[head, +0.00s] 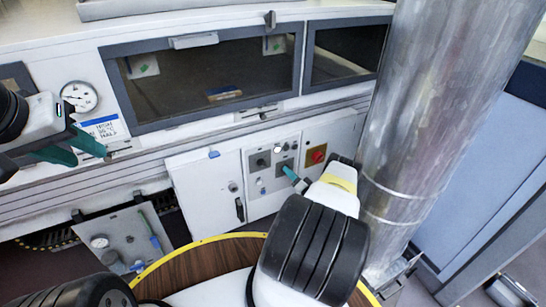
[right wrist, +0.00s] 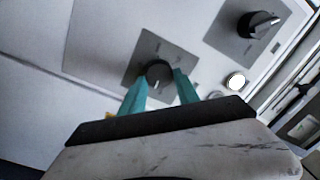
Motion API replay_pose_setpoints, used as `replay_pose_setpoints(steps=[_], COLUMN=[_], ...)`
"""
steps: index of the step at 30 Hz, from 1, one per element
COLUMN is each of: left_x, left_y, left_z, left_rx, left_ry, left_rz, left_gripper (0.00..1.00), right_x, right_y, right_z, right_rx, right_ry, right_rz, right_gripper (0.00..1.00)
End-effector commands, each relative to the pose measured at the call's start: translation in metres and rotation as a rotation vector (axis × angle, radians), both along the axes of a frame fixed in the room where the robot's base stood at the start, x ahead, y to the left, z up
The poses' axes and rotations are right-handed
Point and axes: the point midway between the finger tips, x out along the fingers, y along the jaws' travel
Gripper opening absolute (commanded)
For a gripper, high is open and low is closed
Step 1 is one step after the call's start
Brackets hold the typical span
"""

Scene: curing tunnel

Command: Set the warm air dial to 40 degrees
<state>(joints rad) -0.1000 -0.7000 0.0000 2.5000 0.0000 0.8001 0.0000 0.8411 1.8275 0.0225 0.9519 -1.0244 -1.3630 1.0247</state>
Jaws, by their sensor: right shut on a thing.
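A white control panel (head: 256,184) on the machine front carries two black dials on grey plates. My right gripper (head: 290,174) is at the right-hand dial (head: 284,163). In the right wrist view, its teal fingers (right wrist: 161,84) are shut on this dial (right wrist: 157,72), one on each side. A pale mark on the knob points toward the lower edge of that view. The plate's markings are too small to read, so I cannot tell the setting. The other dial (right wrist: 259,24) is free. My left gripper (head: 75,150) is open and empty at the far left.
A white button (head: 278,149) sits above the dials, and a red knob (head: 318,154) on a yellow plate is to their right. A thick metal duct (head: 425,110) stands close to my right arm. A round gauge (head: 79,96) is at the left.

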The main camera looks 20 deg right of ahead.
Motion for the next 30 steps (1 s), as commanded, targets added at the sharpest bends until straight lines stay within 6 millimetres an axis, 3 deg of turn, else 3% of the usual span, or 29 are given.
replay_pose_setpoints(steps=[1, 15, 30], left_x=[0.0, 0.0, 0.0], left_y=[0.0, 0.0, 0.0], left_z=[0.0, 0.0, 0.0], left_rx=[0.0, 0.0, 0.0], left_ry=[0.0, 0.0, 0.0], left_rz=[0.0, 0.0, 0.0], left_gripper=[0.36, 0.36, 0.36], right_x=[0.0039, 0.0032, 0.0042], right_y=[0.0069, 0.0076, 0.0061], right_z=[0.0045, 0.0025, 0.0038], right_rx=[0.046, 0.449, 0.634], right_ry=[-0.012, 0.023, 0.034], right_rz=[0.014, 0.016, 0.016], right_gripper=[0.0, 0.0, 0.0])
